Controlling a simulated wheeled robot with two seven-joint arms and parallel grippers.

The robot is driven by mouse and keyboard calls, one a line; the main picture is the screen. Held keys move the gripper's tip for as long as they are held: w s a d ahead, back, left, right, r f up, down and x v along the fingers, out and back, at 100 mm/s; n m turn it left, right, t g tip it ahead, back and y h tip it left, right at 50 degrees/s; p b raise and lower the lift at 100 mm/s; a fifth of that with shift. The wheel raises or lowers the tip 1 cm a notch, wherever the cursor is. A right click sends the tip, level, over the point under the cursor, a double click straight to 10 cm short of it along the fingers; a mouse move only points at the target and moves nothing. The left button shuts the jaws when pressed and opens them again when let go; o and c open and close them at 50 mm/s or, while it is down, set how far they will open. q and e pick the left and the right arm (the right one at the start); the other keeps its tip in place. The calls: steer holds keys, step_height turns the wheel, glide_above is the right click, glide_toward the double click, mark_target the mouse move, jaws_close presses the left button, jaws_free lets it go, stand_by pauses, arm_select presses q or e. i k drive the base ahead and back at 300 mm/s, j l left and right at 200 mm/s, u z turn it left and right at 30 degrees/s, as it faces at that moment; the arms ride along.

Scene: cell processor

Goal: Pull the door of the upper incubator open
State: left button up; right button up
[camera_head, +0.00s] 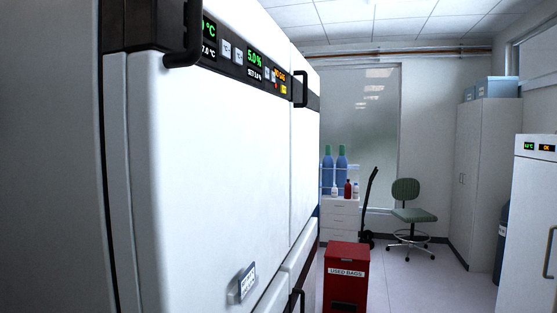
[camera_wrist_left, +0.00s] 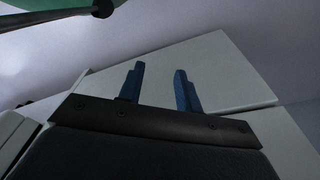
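The upper incubator (camera_head: 205,160) fills the left of the head view, with a large white door. A black bar handle (camera_head: 190,35) is at the top left of its front, partly cut off by the frame. A dark control panel (camera_head: 232,52) with lit green and orange readouts runs along the top. The door looks shut. My left gripper (camera_wrist_left: 159,70) shows in the left wrist view with its two blue fingers apart and nothing between them. Behind the fingers is a pale flat panel (camera_wrist_left: 225,75) that I cannot identify. Neither gripper is in the head view.
A second white unit (camera_head: 304,150) with a black handle (camera_head: 301,88) stands beyond the incubator. A red used-bags bin (camera_head: 346,290) stands on the floor to the right. A green chair (camera_head: 405,198) and a tall cabinet (camera_head: 482,160) are farther back. The floor (camera_head: 420,285) between is clear.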

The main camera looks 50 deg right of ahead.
mark_target(195, 142)
steer(key=z, duration=1.4)
steer(key=k+z, duration=0.1)
